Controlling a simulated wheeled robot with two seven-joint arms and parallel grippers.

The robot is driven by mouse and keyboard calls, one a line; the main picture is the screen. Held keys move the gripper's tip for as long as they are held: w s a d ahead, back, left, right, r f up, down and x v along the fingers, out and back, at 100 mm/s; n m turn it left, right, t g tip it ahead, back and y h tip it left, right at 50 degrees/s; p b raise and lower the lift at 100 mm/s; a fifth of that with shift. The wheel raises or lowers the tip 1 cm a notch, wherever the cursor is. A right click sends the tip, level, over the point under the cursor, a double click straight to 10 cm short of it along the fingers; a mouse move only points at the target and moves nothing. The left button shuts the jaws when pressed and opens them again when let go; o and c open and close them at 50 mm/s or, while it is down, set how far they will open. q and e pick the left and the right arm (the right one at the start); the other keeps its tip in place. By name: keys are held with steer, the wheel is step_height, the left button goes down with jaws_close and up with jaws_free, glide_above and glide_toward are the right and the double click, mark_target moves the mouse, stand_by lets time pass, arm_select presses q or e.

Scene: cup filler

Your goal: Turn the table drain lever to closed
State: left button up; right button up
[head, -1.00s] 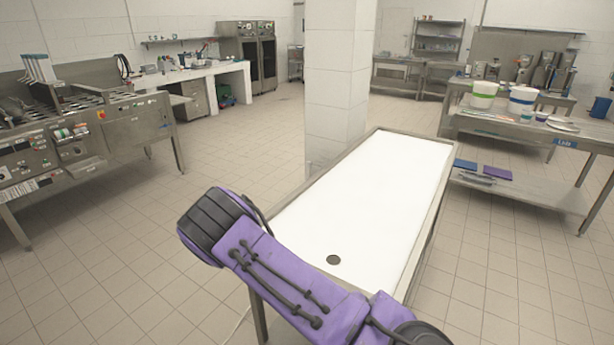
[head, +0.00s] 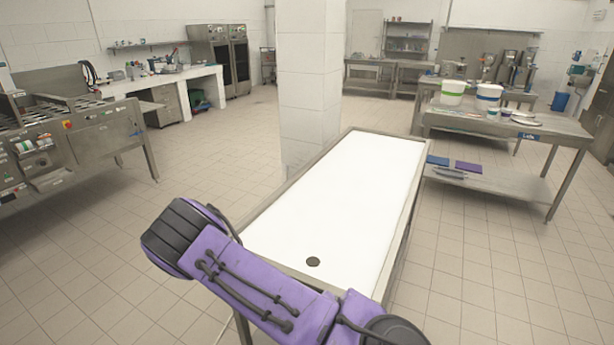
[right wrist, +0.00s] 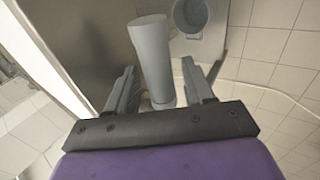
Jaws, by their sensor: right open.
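The white table (head: 345,185) with a metal rim stands in the middle of the head view, with a dark round drain (head: 313,262) near its front end. In the right wrist view, a grey cylindrical piece (right wrist: 150,55) under the table stands between the fingers of my right gripper (right wrist: 162,82). The fingers are open on either side of it, and contact cannot be told. It looks like part of the drain fitting; whether it is the lever itself is unclear. My right arm (head: 240,275) crosses in front of the table, with its gripper hidden. My left gripper is out of view.
A grey round container (right wrist: 190,14) stands on the tiled floor below the table in the right wrist view. A pillar (head: 310,90) stands behind the table. A steel side table (head: 500,125) with buckets is at the right. Floor to the left is clear.

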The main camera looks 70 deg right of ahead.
steer(key=v, duration=1)
steer(key=shift+r, duration=0.2)
